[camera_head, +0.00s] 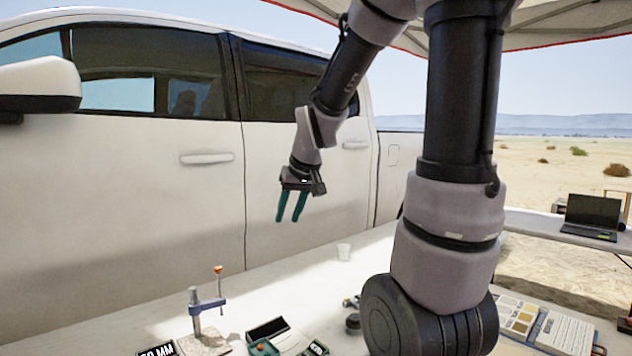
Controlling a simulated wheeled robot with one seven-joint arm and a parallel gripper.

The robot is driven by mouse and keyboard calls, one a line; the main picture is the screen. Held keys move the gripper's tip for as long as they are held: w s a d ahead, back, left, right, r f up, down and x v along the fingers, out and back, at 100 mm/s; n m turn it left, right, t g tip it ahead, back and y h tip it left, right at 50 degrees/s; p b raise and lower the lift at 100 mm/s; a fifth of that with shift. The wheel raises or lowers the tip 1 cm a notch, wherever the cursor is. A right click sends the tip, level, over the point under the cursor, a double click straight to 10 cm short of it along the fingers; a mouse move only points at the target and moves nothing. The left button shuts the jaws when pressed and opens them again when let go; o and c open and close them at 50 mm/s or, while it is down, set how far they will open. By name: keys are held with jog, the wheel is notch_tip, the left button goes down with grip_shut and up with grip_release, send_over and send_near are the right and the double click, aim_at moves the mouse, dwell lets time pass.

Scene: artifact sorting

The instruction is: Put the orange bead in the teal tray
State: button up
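My gripper (288,220) hangs in the air above the table, in front of the white truck's door. Its two teal fingers are apart with nothing between them. A small orange ball (217,268), which may be the orange bead, sits on top of a thin upright post beside a blue clamp. It is lower and to the left of my gripper, well apart from it. A dark teal item (262,348) shows at the bottom edge, partly cut off; I cannot tell if it is the teal tray.
The blue clamp (206,305) stands on a stone slab (205,343). A laptop (592,215) sits at right. My arm hides part of the table.

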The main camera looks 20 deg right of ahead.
jog(key=s+r+m, duration=0.2)
jog(key=s+r, duration=0.3)
jog(key=s, duration=0.2)
jog(key=s+r+m+t, duration=0.1)
jog(key=s+r, duration=0.3)
jog(key=s, duration=0.4)
jog(key=shift+d+r+m+y, duration=0.25)
jog(key=shift+r+m+y, duration=0.1)
jog(key=shift+m+y, duration=0.05)
